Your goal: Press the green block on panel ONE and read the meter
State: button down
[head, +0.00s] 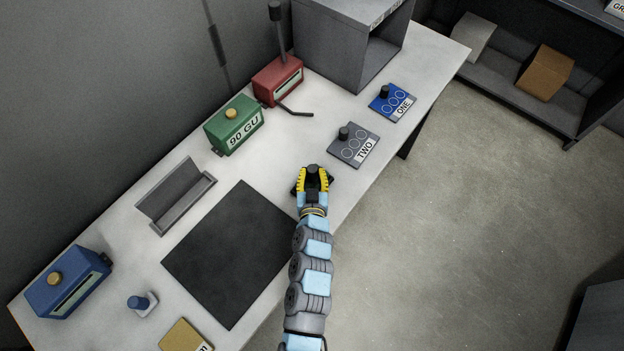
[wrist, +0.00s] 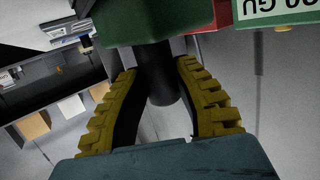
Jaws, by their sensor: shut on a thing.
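My gripper (head: 313,180) is over the table's front edge, left of the panels in the head view. Its yellow fingers are shut on a black upright handle, seen between them in the wrist view (wrist: 160,85). A dark green block (wrist: 145,22) shows at the handle's end in the wrist view; it seems joined to it. Its underside is hidden. Blue panel ONE (head: 405,91) lies flat with a black peg and ring marks, well apart from my gripper.
Grey panel TWO (head: 361,159) lies between my gripper and panel ONE. A red box (head: 265,75) with a black rod stands behind. The grey open-fronted oven (head: 335,45) is at the back. A black mat (head: 215,275), grey holder (head: 165,210) and blue box (head: 45,297) lie left.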

jog(key=shift+r+p, duration=2.4)
jog(key=shift+r, duration=2.05)
